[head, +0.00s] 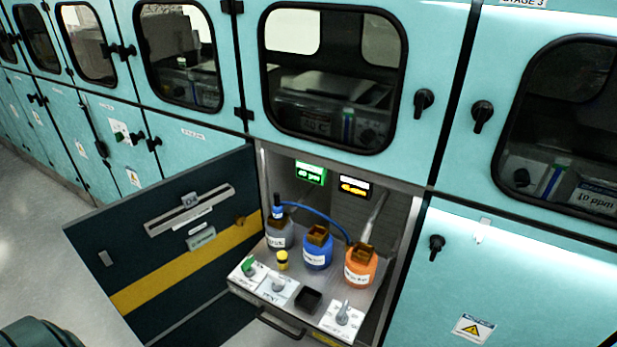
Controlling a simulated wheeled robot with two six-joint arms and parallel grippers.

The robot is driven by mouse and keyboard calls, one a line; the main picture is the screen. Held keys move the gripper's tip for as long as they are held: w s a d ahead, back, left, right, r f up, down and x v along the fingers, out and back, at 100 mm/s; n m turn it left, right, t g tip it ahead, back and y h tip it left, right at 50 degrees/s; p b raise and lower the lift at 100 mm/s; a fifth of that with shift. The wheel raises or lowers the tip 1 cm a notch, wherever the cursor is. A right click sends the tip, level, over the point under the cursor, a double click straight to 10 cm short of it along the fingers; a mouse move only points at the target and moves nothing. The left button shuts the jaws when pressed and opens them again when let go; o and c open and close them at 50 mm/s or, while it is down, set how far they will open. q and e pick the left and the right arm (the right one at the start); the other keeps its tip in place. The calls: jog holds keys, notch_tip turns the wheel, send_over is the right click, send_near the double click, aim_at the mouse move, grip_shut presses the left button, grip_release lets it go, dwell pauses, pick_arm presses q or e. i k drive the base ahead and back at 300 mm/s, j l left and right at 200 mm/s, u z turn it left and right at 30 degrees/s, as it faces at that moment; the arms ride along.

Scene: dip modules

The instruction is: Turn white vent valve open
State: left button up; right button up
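The white vent valve (278,285) is a small pale handle on a white plate at the front of the pulled-out drawer in the open lower cabinet. The plate's lettering is small but seems to read VENT. Its handle is too small to tell whether it stands open or closed. A green-handled valve (248,266) sits to its left, and a grey lever valve (343,313) sits farther right. Neither of my grippers shows in the head view.
Grey, blue (318,252) and orange (360,271) bottles stand behind the valves, with a blue hose above. A small yellow-capped vial (282,260) and a black square cup (308,300) are close by. The open dark door (170,262) extends left.

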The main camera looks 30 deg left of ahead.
aim_at(278, 280)
jog(key=u, duration=1.1)
